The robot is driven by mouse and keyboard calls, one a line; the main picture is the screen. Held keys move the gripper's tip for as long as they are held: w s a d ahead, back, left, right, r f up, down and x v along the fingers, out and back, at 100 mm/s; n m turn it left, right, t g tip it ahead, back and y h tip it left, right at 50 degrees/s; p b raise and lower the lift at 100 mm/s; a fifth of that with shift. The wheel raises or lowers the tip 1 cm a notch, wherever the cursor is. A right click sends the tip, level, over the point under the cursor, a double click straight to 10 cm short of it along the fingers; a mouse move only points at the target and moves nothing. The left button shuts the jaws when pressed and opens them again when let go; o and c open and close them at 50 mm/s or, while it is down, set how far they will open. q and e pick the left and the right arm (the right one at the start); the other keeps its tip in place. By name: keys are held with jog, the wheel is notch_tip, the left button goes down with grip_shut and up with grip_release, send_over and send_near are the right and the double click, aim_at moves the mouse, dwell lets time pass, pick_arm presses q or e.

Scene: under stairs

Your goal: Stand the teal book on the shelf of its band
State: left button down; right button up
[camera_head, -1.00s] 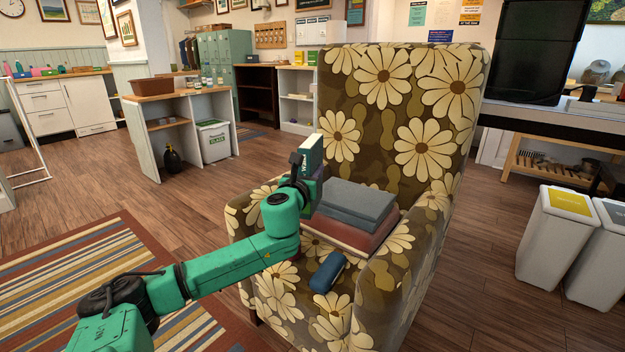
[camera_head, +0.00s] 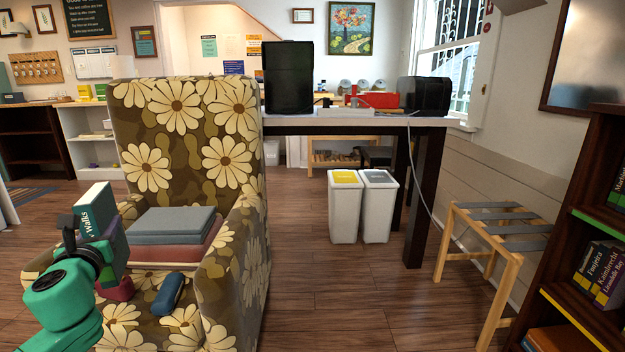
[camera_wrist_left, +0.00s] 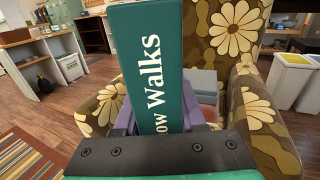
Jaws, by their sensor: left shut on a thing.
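My left gripper (camera_head: 113,246) is shut on the teal book (camera_head: 97,207) at the left of the head view, in front of the armchair. The book stands nearly upright above the jaws, with a white spine title ending in "Walks". In the left wrist view the teal book (camera_wrist_left: 158,70) fills the middle, between the purple fingers. A dark bookcase (camera_head: 545,325) stands at the right edge, partly cut off. One shelf edge has a green band (camera_head: 598,222), a lower one a yellow band (camera_head: 572,319). Several books (camera_head: 597,270) stand above the yellow band. My right gripper is out of view.
A slatted wooden rack (camera_head: 497,230) stands left of the bookcase. Two bins (camera_head: 361,205) stand beneath a table (camera_head: 345,121).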

aim_at(128, 254)
pick_arm(q)
jog(key=s+d+f+m+t+h, duration=0.1)
jog(key=s+d+f+h, duration=0.15)
jog(key=d+f, duration=0.4)
jog(key=s+d+f+m+h, duration=0.1)
jog(key=s+d+f, duration=0.3)
jog(key=d+f, duration=0.3)
jog(key=s+d+f+m+h, duration=0.1)
jog(key=s+d+f+h, duration=0.1)
jog(key=s+d+f, duration=0.4)
jog(key=s+d+f+m+h, duration=0.1)
jog(key=s+d+m+h, duration=0.1)
jog(key=s+d, duration=0.65)
notch_tip(128, 254, up, 25)
jog(key=p, duration=3.3)
jog(key=shift+s+a+r+t, duration=0.2)
jog(key=shift+a+t, duration=0.1)
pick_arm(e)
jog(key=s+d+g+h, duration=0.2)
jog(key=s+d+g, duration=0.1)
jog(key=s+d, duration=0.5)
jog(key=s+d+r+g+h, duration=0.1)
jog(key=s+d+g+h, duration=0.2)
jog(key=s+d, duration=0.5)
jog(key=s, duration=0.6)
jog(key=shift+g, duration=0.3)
